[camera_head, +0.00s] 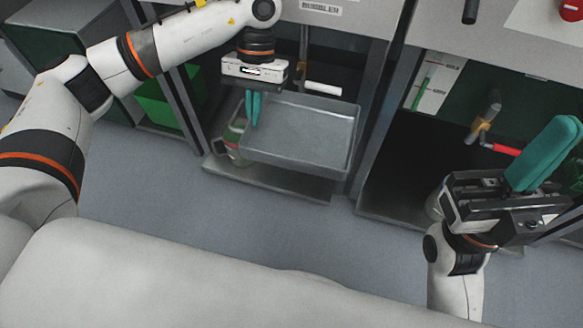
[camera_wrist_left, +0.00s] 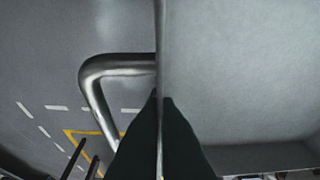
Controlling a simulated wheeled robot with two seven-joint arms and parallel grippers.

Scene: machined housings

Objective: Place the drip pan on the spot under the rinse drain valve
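The drip pan (camera_head: 300,137) is a shallow grey metal tray in the middle bay, above a low shelf. My left gripper (camera_head: 253,123) points down at its left side. In the left wrist view, the fingers (camera_wrist_left: 160,135) close on both sides of the pan's thin wall (camera_wrist_left: 240,75), beside a bent metal handle (camera_wrist_left: 120,66). Above the pan are a brass-coloured stem and a white-handled valve (camera_head: 322,88). Another valve with a red handle (camera_head: 503,149) is in the right bay. No label tells which is the rinse drain valve. My right gripper (camera_head: 545,155) is shut and empty at the right.
A jar (camera_head: 236,140) stands at the pan's left, partly hidden. The low shelf (camera_head: 270,180) extends in front of the pan. A green bin (camera_head: 160,105) is in the left bay. Yellow and white markings (camera_wrist_left: 75,133) show in the left wrist view. The grey floor in front is clear.

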